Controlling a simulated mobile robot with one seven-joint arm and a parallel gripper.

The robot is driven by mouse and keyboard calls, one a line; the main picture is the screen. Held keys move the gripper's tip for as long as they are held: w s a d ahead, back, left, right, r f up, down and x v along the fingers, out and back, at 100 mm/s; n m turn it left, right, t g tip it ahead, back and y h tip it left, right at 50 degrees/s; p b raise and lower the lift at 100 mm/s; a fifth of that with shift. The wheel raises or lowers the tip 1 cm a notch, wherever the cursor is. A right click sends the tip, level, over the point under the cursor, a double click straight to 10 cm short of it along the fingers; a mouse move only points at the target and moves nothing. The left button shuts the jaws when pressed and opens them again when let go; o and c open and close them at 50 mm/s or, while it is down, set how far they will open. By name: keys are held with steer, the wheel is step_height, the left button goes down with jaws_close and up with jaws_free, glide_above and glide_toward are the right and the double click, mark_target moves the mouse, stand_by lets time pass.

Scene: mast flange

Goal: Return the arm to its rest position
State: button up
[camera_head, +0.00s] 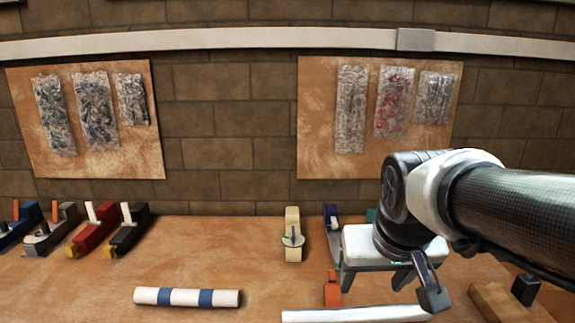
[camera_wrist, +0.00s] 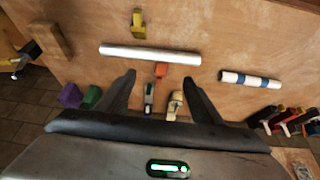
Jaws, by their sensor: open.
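My arm comes in from the right in the head view, with its dark wrist joint over the right part of the workbench (camera_head: 225,270). My gripper (camera_head: 376,286) points down over the bench there, with a pale body and dark fingers. In the wrist view my gripper (camera_wrist: 159,78) has its two dark fingers spread wide apart, with nothing held. Bench objects show beyond and between the fingers, including an orange block (camera_wrist: 161,70). My arm and gripper hide part of the bench's right side in the head view.
A plain white tube (camera_head: 355,314) lies near the front and a blue-striped tube (camera_head: 187,298) left of it. A wooden block (camera_head: 492,297) lies at right. A cream tool (camera_head: 292,236) stands mid-bench; several coloured tools line the left back. Two boards with bags hang behind.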

steer(key=s, duration=0.8)
step_height(320, 180, up, 13)
steer(key=p, duration=1.3)
steer(key=shift+s+a, duration=0.15)
steer(key=shift+s, duration=0.05)
